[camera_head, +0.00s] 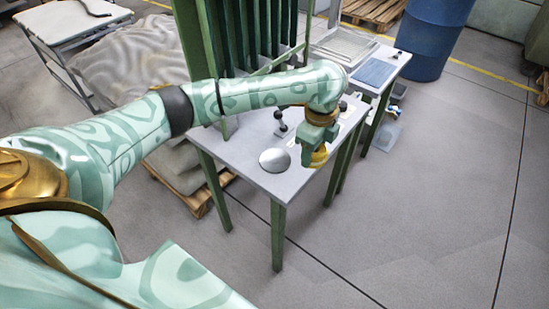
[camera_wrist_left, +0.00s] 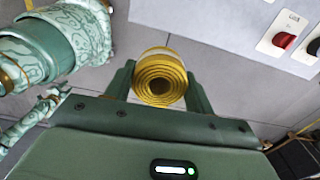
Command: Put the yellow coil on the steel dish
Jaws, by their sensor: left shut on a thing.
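The yellow coil (camera_wrist_left: 160,78) is a rolled yellow strip. It sits between the two fingers of my left gripper (camera_wrist_left: 160,88) in the left wrist view, and the gripper is shut on it. In the head view the coil (camera_head: 319,155) shows at the tip of my left gripper (camera_head: 312,158), over the right edge of the grey table (camera_head: 246,177). The steel dish (camera_head: 274,160) is a round, shiny disc on that table, to the left of the gripper and apart from it. My right gripper is not in view.
A small dark-handled object (camera_head: 280,122) stands on the table behind the dish. Green upright panels (camera_head: 250,35) rise at the table's back. A side table (camera_head: 376,72), a blue barrel (camera_head: 432,35) and a pallet (camera_head: 374,12) stand farther back. Floor at right is clear.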

